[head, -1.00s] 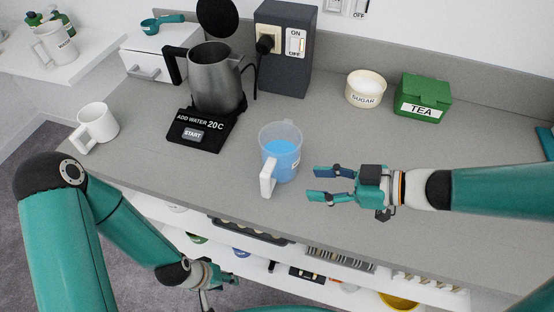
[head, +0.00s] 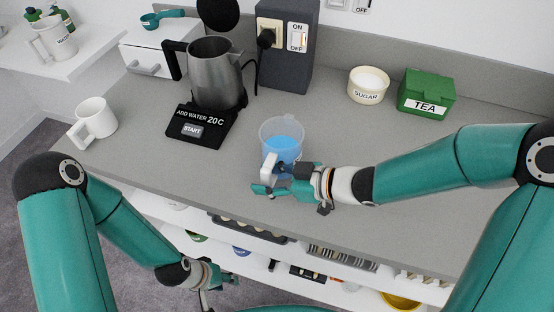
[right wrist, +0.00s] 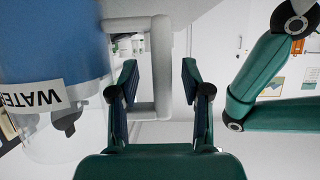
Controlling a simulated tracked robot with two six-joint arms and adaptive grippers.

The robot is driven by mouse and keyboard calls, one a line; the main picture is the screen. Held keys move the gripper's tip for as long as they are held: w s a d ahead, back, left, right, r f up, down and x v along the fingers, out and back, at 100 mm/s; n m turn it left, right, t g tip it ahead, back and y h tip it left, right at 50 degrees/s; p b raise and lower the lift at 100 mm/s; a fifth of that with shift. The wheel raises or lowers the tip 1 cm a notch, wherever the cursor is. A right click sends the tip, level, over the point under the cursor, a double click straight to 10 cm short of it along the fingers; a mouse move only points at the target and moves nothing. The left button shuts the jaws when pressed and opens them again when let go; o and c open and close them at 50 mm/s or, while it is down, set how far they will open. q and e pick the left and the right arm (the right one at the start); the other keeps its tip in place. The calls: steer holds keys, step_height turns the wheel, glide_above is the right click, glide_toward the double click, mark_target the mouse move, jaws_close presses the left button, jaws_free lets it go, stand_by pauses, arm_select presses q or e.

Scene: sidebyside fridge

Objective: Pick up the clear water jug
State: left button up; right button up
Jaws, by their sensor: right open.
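The clear water jug (head: 283,142) holds blue water and stands upright on the grey counter. Its white handle (right wrist: 162,65) points toward the front of the counter. My right gripper (head: 266,180) is at the jug's handle. In the right wrist view my right gripper (right wrist: 158,72) is open, with the handle between its two fingers and a gap visible on each side. The jug's body and its label fill the left of that view. My left gripper (head: 226,280) hangs low in front of the lower shelf, away from the jug; its jaw gap is unclear.
A steel kettle (head: 216,75) on its black base (head: 200,130) stands behind left of the jug. A white mug (head: 96,117) is at the left, the sugar bowl (head: 368,86) and green tea box (head: 426,92) at the back right. Counter between is clear.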

steer(key=shift+a+f, duration=0.1)
steer(key=shift+a, duration=0.1)
jaws_close()
steer(key=shift+w, duration=0.1)
stand_by(0.4)
steer(key=shift+r, duration=0.95)
step_height(320, 180, up, 18)
steer(key=p, duration=0.6)
steer(key=shift+r+p, duration=0.2)
steer(key=shift+p, duration=0.2)
